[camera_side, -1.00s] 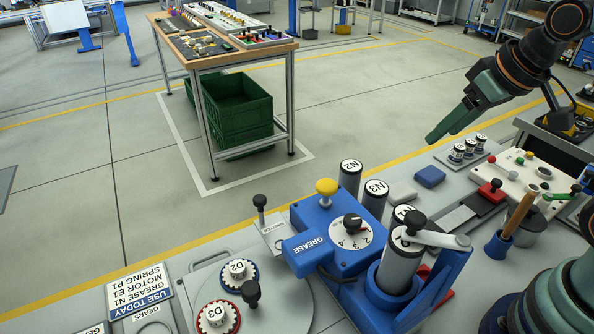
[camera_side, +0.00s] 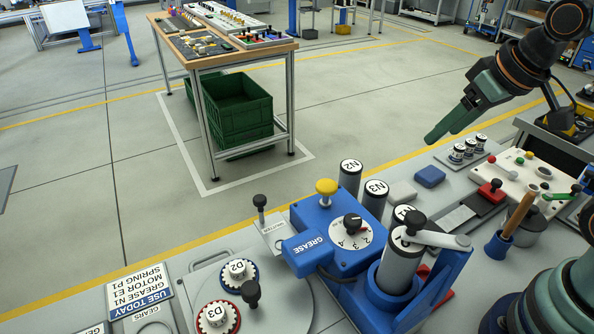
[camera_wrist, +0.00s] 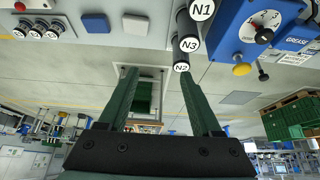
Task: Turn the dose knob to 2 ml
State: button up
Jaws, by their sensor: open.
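The dose knob (camera_side: 352,224) is a black knob with a red mark, on a white numbered dial (camera_side: 341,235) atop the blue grease unit (camera_side: 313,224). In the wrist view the dose knob (camera_wrist: 264,36) is at the upper right. My gripper (camera_side: 446,131) is in the air to the right of and above the grease unit, well apart from the knob. In the wrist view its two green fingers (camera_wrist: 159,95) are spread, with nothing held between them.
A yellow button (camera_side: 326,187) stands on the grease unit beside the dial. Dark cartridges N2 (camera_side: 350,180) and N3 (camera_side: 375,200) stand behind it. A cartridge with a crank arm (camera_side: 430,237) is to the knob's right. A wooden handle (camera_side: 519,213) stands upright farther right.

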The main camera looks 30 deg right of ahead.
jog(key=w+a+r+n+g, duration=0.3)
jog(key=w+a+n+g, duration=0.15)
jog(key=a, duration=0.55)
jog(key=n+g+h, duration=0.2)
jog(key=n+g, duration=0.2)
jog(key=g, duration=0.1)
send_near(352, 220)
jog(key=x, duration=0.8)
jog(key=shift+f, duration=0.15)
grip_shut()
